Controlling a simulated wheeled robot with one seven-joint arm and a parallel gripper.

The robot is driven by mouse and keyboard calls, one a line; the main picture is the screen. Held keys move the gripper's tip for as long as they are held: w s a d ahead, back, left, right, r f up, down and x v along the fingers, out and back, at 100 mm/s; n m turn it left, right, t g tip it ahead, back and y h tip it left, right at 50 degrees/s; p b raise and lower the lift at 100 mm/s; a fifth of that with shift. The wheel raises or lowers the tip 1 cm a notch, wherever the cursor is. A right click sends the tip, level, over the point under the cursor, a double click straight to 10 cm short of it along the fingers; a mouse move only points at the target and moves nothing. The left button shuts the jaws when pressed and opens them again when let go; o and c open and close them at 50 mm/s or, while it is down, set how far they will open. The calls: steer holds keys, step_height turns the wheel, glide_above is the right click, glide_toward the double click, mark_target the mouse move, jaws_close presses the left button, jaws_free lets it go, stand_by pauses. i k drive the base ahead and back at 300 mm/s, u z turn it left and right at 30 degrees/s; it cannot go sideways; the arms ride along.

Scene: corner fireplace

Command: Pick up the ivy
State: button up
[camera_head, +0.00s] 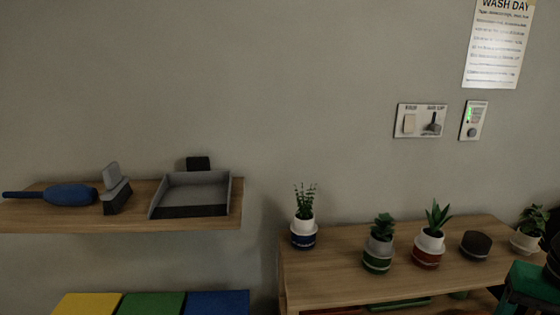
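Several small potted plants stand on the wooden cabinet top at the lower right. The far-right plant (531,224) has broad trailing leaves in a white pot and looks most like the ivy, though I cannot be sure. The others are an upright small-leaved plant in a white and blue pot (303,232), a rosette plant in a grey and green pot (378,253), and a spiky plant in a white and red pot (429,249).
A dark round object (475,244) sits between the red-banded pot and the far-right plant.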

mark_target(526, 239)
steer(key=z, duration=1.25)
steer(key=k, duration=0.65)
steer(key=z, duration=0.25)
steer(key=i, duration=1.45)
steer(key=z, duration=0.1)
